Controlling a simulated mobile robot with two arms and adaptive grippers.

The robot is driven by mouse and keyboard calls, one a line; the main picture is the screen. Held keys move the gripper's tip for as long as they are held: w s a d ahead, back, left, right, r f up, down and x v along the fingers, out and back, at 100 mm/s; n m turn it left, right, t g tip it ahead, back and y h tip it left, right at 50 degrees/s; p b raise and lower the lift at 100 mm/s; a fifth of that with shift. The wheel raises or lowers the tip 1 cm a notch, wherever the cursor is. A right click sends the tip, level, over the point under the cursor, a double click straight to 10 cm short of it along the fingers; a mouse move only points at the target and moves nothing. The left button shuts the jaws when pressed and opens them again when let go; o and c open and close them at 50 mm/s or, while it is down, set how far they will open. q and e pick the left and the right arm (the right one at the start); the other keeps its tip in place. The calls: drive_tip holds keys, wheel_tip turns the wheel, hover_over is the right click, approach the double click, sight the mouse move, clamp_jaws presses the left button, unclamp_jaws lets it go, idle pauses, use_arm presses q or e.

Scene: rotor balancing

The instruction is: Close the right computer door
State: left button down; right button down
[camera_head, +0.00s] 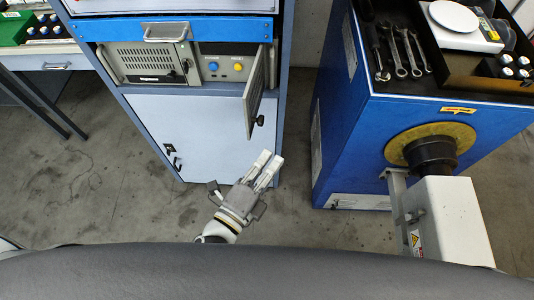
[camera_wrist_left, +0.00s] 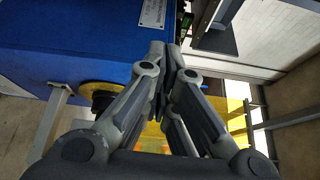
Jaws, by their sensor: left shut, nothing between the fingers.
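The right computer door (camera_head: 255,92) is a narrow grey panel in the cabinet's upper bay. It stands open, swung outward at the right side of its opening, with a small dark latch near its lower end. The right computer front (camera_head: 224,68) shows behind it, with a yellow and a blue button. The left computer door (camera_head: 146,63) looks closed. My left gripper (camera_head: 269,160) is shut and empty, below the open door in the head view and apart from it. Its fingers meet in the left wrist view (camera_wrist_left: 165,52), where the door does not show.
A blue drawer front with a handle (camera_head: 166,32) is above the computers. A lower cabinet door (camera_head: 205,125) is below them. A blue machine (camera_head: 345,105) with a tool tray stands at the right. Bare floor (camera_head: 298,130) lies between cabinet and machine.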

use_arm(q)
drive_tip(key=p+x, duration=0.2)
drive_tip(key=x, duration=0.7)
drive_tip(key=a+p, duration=0.1)
drive_tip(key=a, duration=0.3)
drive_tip(key=shift+a+r, duration=0.1)
drive_tip(key=shift+w, duration=0.1)
drive_tip(key=shift+a, duration=0.15)
